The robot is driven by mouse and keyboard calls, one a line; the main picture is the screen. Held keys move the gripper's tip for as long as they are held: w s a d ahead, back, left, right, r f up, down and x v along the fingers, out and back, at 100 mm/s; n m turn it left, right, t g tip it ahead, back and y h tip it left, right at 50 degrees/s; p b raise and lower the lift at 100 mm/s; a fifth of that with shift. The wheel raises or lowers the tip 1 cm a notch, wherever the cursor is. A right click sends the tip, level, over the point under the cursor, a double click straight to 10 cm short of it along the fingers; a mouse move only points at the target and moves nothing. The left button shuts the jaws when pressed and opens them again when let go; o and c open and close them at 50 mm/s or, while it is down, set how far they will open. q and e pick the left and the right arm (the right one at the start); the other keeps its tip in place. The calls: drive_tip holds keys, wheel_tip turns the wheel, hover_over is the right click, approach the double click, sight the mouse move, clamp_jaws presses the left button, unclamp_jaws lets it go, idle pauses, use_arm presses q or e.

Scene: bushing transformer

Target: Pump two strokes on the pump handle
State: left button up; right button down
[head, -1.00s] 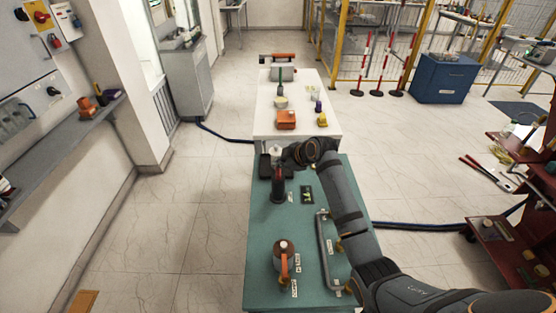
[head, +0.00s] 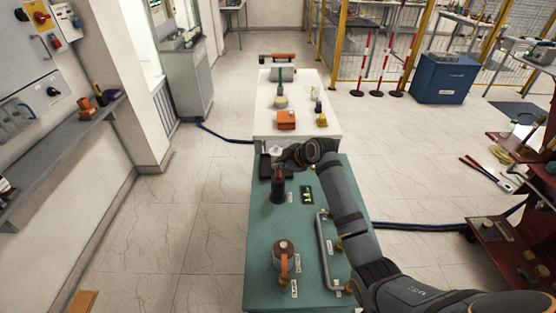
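The green-topped bench (head: 265,225) stands in front of me in the head view. Near its far end stands a dark upright piece with a reddish-brown upper part (head: 278,186); it looks like the pump handle, but I cannot be sure. My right arm reaches over the bench from the lower right. My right gripper (head: 281,166) is at the top of this dark piece, small and dark against it. Whether its fingers are open or shut cannot be made out. My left gripper is not in view.
A grey-brown unit with an orange handle (head: 284,256) stands at the bench's near end. A long grey rail (head: 325,250) and a small green-lit display (head: 307,195) are on the right. A white table (head: 263,120) with an orange box (head: 286,120) adjoins behind.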

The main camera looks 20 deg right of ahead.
drive_tip(key=shift+f, duration=0.5)
drive_tip(key=shift+r+p, duration=0.45)
drive_tip(key=shift+r, duration=0.05)
wheel_tip(320, 180, up, 6)
drive_tip(key=p, duration=0.6)
drive_tip(key=shift+w+d+r, duration=0.1)
drive_tip(key=shift+r, duration=0.05)
